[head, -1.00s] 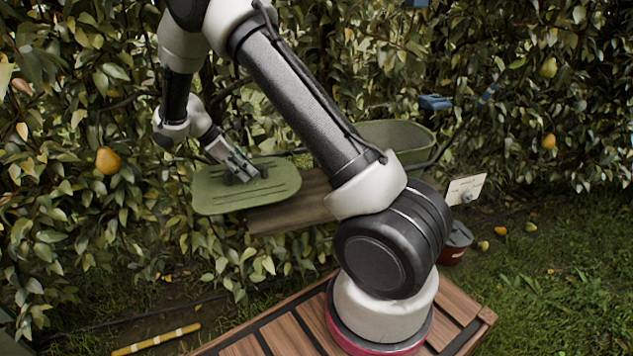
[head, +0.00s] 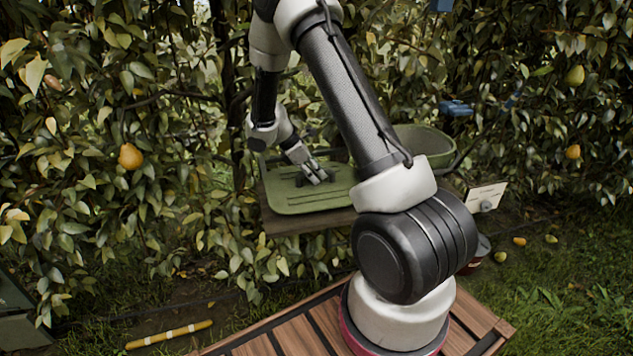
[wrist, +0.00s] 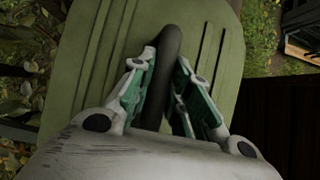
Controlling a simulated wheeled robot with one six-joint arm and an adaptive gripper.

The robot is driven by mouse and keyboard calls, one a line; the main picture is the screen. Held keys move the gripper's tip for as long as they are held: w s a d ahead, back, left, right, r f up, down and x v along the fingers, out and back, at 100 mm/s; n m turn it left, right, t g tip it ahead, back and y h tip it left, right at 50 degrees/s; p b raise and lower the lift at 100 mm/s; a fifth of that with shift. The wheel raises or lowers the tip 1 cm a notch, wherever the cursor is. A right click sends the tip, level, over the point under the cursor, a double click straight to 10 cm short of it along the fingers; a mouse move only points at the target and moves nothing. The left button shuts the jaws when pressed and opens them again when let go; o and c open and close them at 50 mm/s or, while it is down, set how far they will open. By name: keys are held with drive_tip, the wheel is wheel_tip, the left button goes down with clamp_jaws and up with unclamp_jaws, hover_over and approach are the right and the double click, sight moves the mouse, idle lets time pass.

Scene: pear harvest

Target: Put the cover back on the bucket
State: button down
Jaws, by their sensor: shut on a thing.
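The green ridged cover (head: 308,201) is in the head view, left of my upper arm, lying flat and level over a wooden shelf. My gripper (head: 316,176) is above it, shut on its dark handle; in the wrist view the fingers sit either side of the handle (wrist: 160,85). The cover fills much of the wrist view (wrist: 75,85). The green bucket (head: 428,143) stands open to the right of the cover, partly hidden behind my arm. I cannot tell whether the cover touches the shelf.
The wooden shelf (head: 290,223) lies under the cover. Leafy pear foliage rises close behind, with a hanging pear (head: 130,157) at left. A white sign (head: 486,197) and a red pot (head: 478,252) stand at right.

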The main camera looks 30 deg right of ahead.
drive_tip(key=shift+s+d+f, duration=0.1)
drive_tip(key=shift+d+f, duration=0.05)
drive_tip(key=shift+f, duration=1.45)
drive_tip(key=shift+f, duration=0.1)
drive_tip(key=c, duration=1.3)
unclamp_jaws()
drive_tip(key=shift+c, duration=0.2)
